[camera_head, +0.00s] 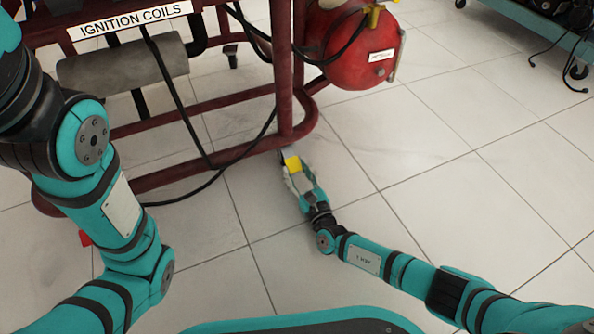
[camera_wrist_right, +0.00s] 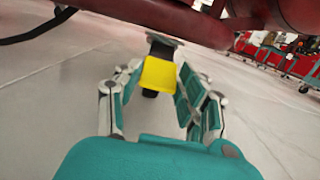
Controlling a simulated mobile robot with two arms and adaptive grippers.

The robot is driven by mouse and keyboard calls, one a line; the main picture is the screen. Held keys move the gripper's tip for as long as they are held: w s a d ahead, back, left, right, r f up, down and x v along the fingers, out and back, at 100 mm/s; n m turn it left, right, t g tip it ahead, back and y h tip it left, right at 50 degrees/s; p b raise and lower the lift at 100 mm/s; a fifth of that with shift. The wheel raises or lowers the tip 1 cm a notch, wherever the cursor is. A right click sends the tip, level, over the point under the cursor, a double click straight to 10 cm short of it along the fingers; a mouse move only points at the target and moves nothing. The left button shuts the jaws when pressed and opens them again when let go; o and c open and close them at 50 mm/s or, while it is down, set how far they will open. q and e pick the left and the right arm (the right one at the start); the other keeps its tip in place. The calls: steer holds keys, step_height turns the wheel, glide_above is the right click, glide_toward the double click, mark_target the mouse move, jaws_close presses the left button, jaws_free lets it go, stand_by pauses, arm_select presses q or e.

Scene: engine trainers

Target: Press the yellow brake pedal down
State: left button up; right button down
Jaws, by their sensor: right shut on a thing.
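The yellow brake pedal (camera_head: 293,164) is low, near the floor, by the foot of a dark red frame post. In the right wrist view the yellow pedal (camera_wrist_right: 158,74) sits between the fingers, with a dark part below it and a grey plate above. My right gripper (camera_head: 291,170) reaches it from the near side and is shut on it. The fingers also show in the wrist view (camera_wrist_right: 157,90), one on each side of the pedal. Their exact contact is hard to make out. My left arm rises at the left, and its gripper is out of view.
The dark red tube frame (camera_head: 285,70) stands behind the pedal, with a red tank (camera_head: 362,52) and an ignition coils sign (camera_head: 130,18). Black cables (camera_head: 195,188) hang to the floor. A teal cart (camera_head: 540,18) is at the far right. The tiled floor (camera_head: 450,150) at right is clear.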

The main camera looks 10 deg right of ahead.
steer(key=shift+d, duration=0.1)
steer(key=c, duration=0.8)
jaws_free()
steer(key=shift+o, duration=0.2)
steer(key=shift+s, duration=0.15)
steer(key=v, duration=0.7)
steer(key=shift+s, duration=0.2)
